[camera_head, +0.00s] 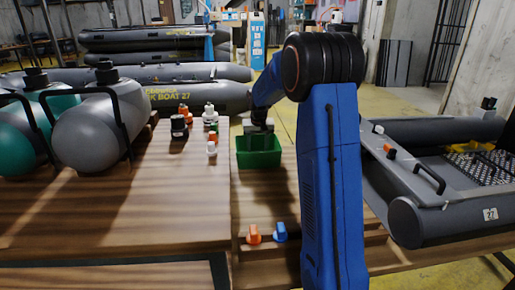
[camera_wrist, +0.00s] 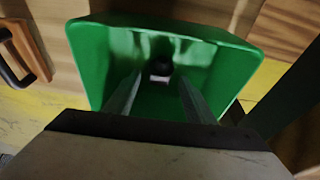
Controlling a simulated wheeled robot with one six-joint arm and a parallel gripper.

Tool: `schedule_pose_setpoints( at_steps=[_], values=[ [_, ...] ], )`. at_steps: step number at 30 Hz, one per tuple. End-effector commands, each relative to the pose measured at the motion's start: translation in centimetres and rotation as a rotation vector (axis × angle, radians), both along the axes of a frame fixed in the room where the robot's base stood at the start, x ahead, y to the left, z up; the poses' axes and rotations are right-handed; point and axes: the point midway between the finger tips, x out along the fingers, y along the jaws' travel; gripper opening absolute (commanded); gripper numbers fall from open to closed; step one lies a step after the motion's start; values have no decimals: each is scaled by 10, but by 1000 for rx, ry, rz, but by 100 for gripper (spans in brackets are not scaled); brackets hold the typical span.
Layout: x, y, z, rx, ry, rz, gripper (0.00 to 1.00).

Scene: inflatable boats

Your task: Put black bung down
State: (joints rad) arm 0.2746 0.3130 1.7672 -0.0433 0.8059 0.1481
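My gripper (camera_wrist: 161,78) points down into a green bin (camera_wrist: 240,62). Its two fingers are apart, with a visible gap between them. A small dark piece with a pale part, apparently the black bung (camera_wrist: 161,69), shows inside the bin between and just beyond the fingertips, touching neither finger as far as I can see. In the head view, the green bin (camera_head: 259,159) stands to the right of the raised wooden tabletop. My gripper is over it, its fingertips hidden there, and the bin's inside cannot be seen.
Several black, orange and white bungs (camera_head: 211,136) stand on the raised wooden tabletop (camera_head: 130,215), left of the bin. An orange piece (camera_head: 254,234) and a blue piece (camera_head: 280,231) lie in front of the bin. Grey boats flank the bench.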

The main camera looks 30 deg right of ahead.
Motion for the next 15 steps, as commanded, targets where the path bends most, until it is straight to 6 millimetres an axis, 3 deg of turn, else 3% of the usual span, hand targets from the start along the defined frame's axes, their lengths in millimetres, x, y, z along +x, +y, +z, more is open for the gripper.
schedule_pose_setpoints(
  at_steps=[8,15],
  values=[
    [0,0,4,0,-1,0,49],
    [-6,2,37,-1,-3,0,49]
  ],
)
